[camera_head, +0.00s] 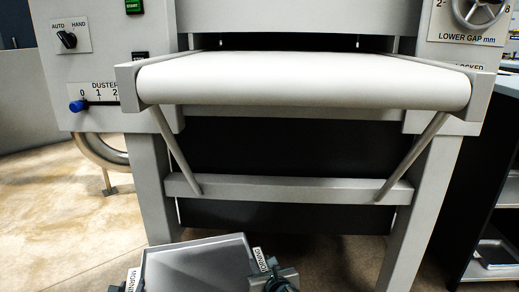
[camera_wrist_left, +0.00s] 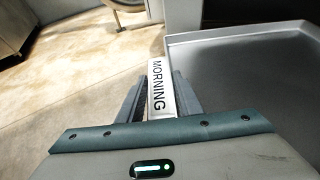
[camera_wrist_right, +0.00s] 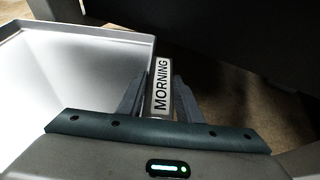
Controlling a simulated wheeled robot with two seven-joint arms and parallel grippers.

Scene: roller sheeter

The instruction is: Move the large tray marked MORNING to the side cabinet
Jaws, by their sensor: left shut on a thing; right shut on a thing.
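The large grey tray (camera_head: 198,262) shows at the bottom of the head view, in front of the machine and low down. A white MORNING label sits at each side of it. My left gripper (camera_head: 130,284) is shut on the tray's left side; in the left wrist view its fingers (camera_wrist_left: 158,97) are around the labelled handle. My right gripper (camera_head: 272,272) is shut on the tray's right side; in the right wrist view its fingers (camera_wrist_right: 160,95) are around the other labelled handle. The tray (camera_wrist_left: 250,75) looks empty where it shows. The near part of the tray is cut off.
The roller sheeter stands right ahead, with a white roller (camera_head: 300,80), a crossbar (camera_head: 290,188) and legs (camera_head: 155,185). At the right is a dark open-shelved cabinet (camera_head: 490,215) with a small tray (camera_head: 495,254) on a low shelf. Open floor (camera_head: 60,215) lies at the left.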

